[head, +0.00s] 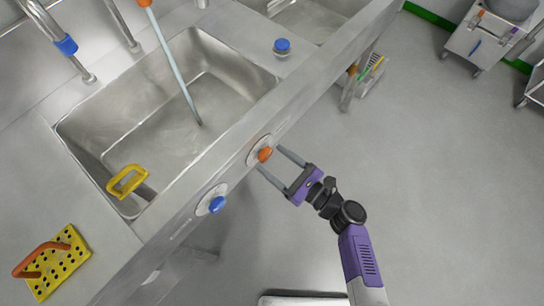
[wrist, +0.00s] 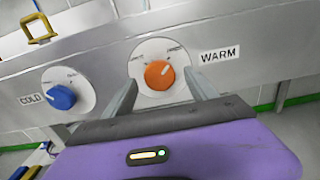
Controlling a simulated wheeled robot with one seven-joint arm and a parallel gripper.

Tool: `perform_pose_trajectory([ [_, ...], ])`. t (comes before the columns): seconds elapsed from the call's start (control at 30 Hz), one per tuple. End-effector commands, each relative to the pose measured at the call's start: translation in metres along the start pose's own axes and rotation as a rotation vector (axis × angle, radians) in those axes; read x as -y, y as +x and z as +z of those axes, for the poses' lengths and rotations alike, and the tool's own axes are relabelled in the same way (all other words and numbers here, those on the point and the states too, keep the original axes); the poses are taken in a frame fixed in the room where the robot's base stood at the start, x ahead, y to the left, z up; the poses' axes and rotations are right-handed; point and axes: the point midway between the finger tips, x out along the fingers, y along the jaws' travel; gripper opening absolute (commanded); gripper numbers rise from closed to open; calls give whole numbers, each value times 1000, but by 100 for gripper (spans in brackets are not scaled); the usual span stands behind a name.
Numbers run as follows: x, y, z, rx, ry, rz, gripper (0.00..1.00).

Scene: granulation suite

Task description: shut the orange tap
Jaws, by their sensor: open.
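The orange tap (head: 264,154) is a round knob on a pale dial on the front panel of the sink unit. In the wrist view the orange tap (wrist: 159,74) has a WARM label to its right, and its white pointer mark is tilted up and to the right. My gripper (head: 269,160) is open in front of the panel, with one finger on each side of the knob. In the wrist view my gripper (wrist: 164,90) has its fingertips left and right of the dial. I cannot tell whether they touch the panel. A pale blue-grey stream runs from an orange-tipped spout (head: 145,3) into the basin.
The blue tap (head: 217,204), labelled COLD in the wrist view, is left of the orange one. The steel basin (head: 110,120) holds a yellow-handled item (head: 127,180). A yellow perforated block (head: 66,262) lies on the counter.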

Motion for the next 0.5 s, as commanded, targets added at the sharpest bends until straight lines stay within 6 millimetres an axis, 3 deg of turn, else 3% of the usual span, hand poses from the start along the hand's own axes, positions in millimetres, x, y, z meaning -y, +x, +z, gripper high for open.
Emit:
perform_pose_trajectory([
  [0.13,0,12,0,0,-1,0,67],
  [0.43,0,14,0,-1,-1,-1,67],
  [0.5,0,14,0,-1,-1,-1,55],
])
